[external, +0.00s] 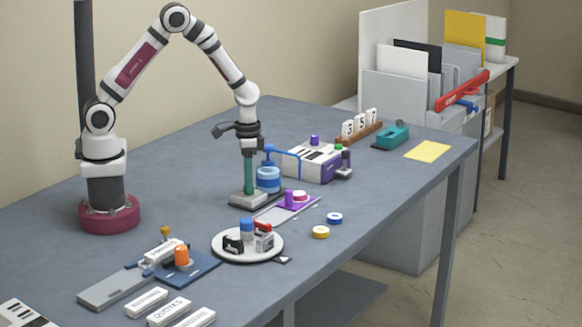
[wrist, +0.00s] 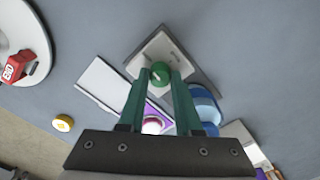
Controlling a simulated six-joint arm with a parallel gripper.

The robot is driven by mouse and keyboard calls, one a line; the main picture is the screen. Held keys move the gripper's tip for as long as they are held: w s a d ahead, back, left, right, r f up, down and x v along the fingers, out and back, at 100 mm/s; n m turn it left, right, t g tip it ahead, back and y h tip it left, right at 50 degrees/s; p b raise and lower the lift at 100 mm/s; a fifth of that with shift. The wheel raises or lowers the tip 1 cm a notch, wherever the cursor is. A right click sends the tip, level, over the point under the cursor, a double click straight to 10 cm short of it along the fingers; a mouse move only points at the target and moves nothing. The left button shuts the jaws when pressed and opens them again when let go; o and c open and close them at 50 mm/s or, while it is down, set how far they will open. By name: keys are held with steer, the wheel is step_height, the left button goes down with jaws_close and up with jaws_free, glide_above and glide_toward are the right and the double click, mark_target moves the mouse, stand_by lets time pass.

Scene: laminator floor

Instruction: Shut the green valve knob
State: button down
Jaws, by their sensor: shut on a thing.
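The green valve knob (wrist: 160,74) sits over a pale base plate (wrist: 178,50) on a darker slab in the wrist view. My gripper (wrist: 159,78) has long green fingers, and their tips close on the knob from both sides. In the external view my gripper (external: 249,188) points straight down at the pale plate (external: 236,198) on the table, and the fingers hide the knob there. I cannot tell how far the knob is turned.
A blue cylindrical container (external: 268,180) stands close behind the plate, with a blue pipe running to a white and purple machine (external: 312,161). A rail with a purple slider (external: 290,200) lies in front. A round white tray (external: 222,251) with small items is nearer.

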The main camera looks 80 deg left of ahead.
steer(key=shift+n, duration=0.4)
steer(key=c, duration=0.6)
jaws_free()
steer(key=shift+r, duration=0.1)
step_height(320, 180, up, 16)
steer(key=s+d+r+m+y, duration=0.1)
steer(key=s+m, duration=0.4)
steer(key=s, duration=2)
steer(key=shift+r+m+y, duration=0.25)
steer(key=shift+m+y, duration=0.15)
